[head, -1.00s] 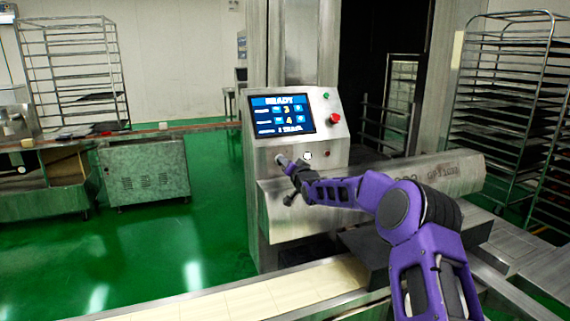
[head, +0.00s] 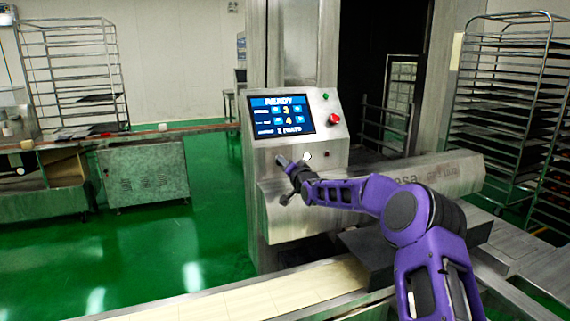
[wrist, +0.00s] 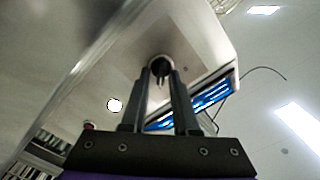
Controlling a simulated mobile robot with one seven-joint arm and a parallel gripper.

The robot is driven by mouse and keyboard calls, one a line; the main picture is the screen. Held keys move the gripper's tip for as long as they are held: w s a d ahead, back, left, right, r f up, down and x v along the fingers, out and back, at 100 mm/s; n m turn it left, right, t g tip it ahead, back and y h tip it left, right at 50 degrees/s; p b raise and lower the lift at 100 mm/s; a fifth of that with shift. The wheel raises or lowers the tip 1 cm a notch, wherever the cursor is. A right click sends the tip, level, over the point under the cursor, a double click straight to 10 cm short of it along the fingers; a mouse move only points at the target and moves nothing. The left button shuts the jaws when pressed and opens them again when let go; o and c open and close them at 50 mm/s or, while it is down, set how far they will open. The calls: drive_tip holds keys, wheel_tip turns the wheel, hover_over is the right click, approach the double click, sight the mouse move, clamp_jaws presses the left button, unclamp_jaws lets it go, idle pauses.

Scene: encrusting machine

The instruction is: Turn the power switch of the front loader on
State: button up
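The front loader's control box (head: 340,135) stands at the centre of the head view, its lit screen (head: 283,115) reading READY. My gripper (head: 282,160) is at the left of the box's lower front panel and hides the spot behind it. In the wrist view, a dark round switch (wrist: 160,66) with a small protruding part sits on the metal panel between the tips of my gripper (wrist: 161,76). The two fingers stand apart, one on each side of it. I cannot tell whether they touch it, nor which way the switch is set.
A white round button (head: 307,156) is right of my gripper. A red knob (head: 334,118) and a green button (head: 325,96) are beside the screen. A pale conveyor belt (head: 240,302) runs along the front. Wire racks (head: 505,90) stand at right. The green floor at left is open.

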drive_tip(key=shift+o, duration=0.7)
drive_tip(key=shift+s, duration=0.1)
drive_tip(key=shift+s+d+r, duration=0.1)
drive_tip(key=shift+s+d, duration=0.05)
drive_tip(key=shift+s, duration=0.1)
drive_tip(key=v, duration=1.6)
drive_tip(key=shift+s+b, duration=0.35)
drive_tip(key=shift+b, duration=0.05)
drive_tip(key=shift+d, duration=0.1)
